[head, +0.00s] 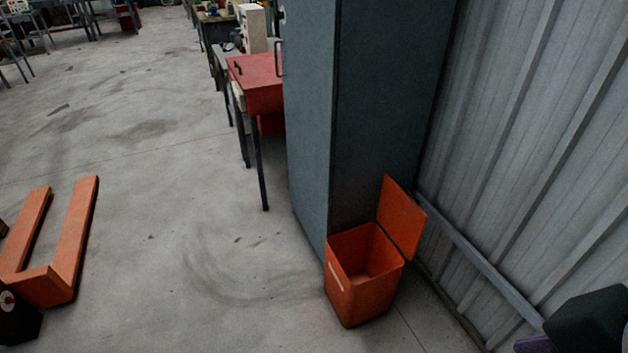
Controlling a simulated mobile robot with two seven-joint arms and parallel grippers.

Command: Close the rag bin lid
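The orange rag bin (362,300) stands on the floor at the lower right of the middle, in front of the tall grey-blue cabinet. Its top is open and the inside that shows looks empty. The orange lid (401,220) stands up, hinged at the bin's right rear edge, leaning back towards the corrugated wall. Neither of my grippers can be made out. A dark part at the lower right edge may belong to my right arm, but no fingers show.
The tall cabinet (310,110) stands behind the bin and the corrugated metal wall (540,150) runs along the right. An orange pallet jack (70,250) is at the left. A table with a red box (258,85) stands beyond. The floor (190,250) left of the bin is clear.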

